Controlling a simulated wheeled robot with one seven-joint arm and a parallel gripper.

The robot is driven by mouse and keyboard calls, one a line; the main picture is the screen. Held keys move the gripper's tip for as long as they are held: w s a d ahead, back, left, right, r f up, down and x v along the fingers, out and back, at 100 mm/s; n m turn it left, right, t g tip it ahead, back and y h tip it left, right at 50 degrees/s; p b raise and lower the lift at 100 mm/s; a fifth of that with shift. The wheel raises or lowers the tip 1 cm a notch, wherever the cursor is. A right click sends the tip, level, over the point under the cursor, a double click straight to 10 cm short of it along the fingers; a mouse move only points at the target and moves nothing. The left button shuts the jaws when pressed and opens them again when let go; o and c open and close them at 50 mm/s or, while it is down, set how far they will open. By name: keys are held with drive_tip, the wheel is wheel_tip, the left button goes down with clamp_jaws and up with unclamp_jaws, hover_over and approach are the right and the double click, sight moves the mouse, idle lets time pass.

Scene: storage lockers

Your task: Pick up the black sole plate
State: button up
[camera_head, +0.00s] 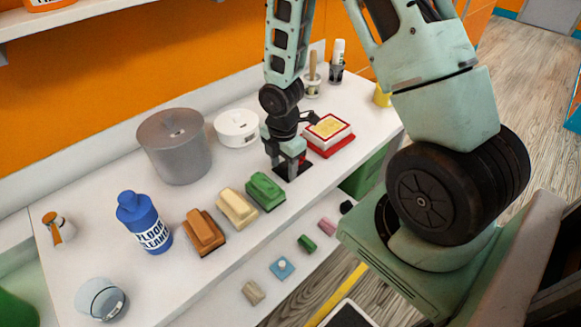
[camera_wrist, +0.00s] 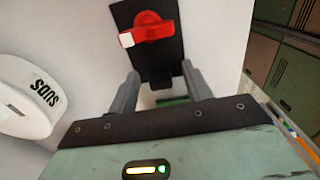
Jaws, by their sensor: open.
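The black sole plate (camera_head: 293,171) lies flat on the white counter, with a red part on top of it. In the wrist view the plate (camera_wrist: 165,62) is a black rectangle carrying a red round knob (camera_wrist: 150,27) with a white-ended bar. My gripper (camera_head: 287,159) points down over the plate, and its body hides part of it in the head view. In the wrist view my gripper (camera_wrist: 159,76) is open, its two fingers apart near the plate's near end. Nothing is held between them. Whether the fingers touch the plate I cannot tell.
A red-and-white box with a yellow top (camera_head: 329,134) stands close at the right. A green brush-like block (camera_head: 265,191) is close at the left front. A white SUDS tub (camera_head: 237,128) and a grey pot (camera_head: 175,147) stand behind. A blue floor cleaner bottle (camera_head: 145,222) stands further left.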

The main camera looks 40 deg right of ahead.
drive_tip(key=c, duration=1)
drive_tip(key=shift+o, duration=0.2)
